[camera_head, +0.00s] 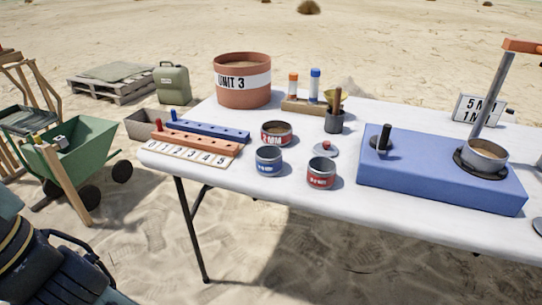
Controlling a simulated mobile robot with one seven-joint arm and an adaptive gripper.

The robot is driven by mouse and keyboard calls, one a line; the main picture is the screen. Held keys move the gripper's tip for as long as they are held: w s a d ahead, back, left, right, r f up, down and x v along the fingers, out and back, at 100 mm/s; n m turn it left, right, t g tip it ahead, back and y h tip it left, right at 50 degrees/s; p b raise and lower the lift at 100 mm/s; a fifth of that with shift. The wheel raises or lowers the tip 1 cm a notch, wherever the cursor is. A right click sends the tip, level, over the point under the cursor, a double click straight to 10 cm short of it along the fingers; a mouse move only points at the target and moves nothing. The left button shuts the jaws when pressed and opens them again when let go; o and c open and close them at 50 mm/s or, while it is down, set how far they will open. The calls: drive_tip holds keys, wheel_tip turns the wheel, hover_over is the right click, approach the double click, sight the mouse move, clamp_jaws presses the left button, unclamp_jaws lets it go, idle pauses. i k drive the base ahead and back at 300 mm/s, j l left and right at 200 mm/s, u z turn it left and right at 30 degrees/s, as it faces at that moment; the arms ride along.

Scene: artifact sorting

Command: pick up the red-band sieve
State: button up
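A round sieve with a red band marked "2 MM" (276,139) stands upright on the white table, left of its middle. Its open top shows a brown inside. A smaller grey-topped tin with a red band (321,181) stands to its front right, and a similar tin with a blue band (269,168) stands just in front of it. The three are apart. My gripper is not clearly visible; only dark parts, likely of my own arm, show at the lower left.
A green wheelbarrow (88,155) stands left.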

sight(279, 133)
drive_tip(key=i+l, duration=0.1)
drive_tip(key=l, duration=0.35)
drive_tip(key=i+l+u, duration=0.1)
drive_tip(key=l, duration=0.4)
drive_tip(key=i+l, duration=0.1)
drive_tip(key=l, duration=0.35)
drive_tip(key=u, duration=0.05)
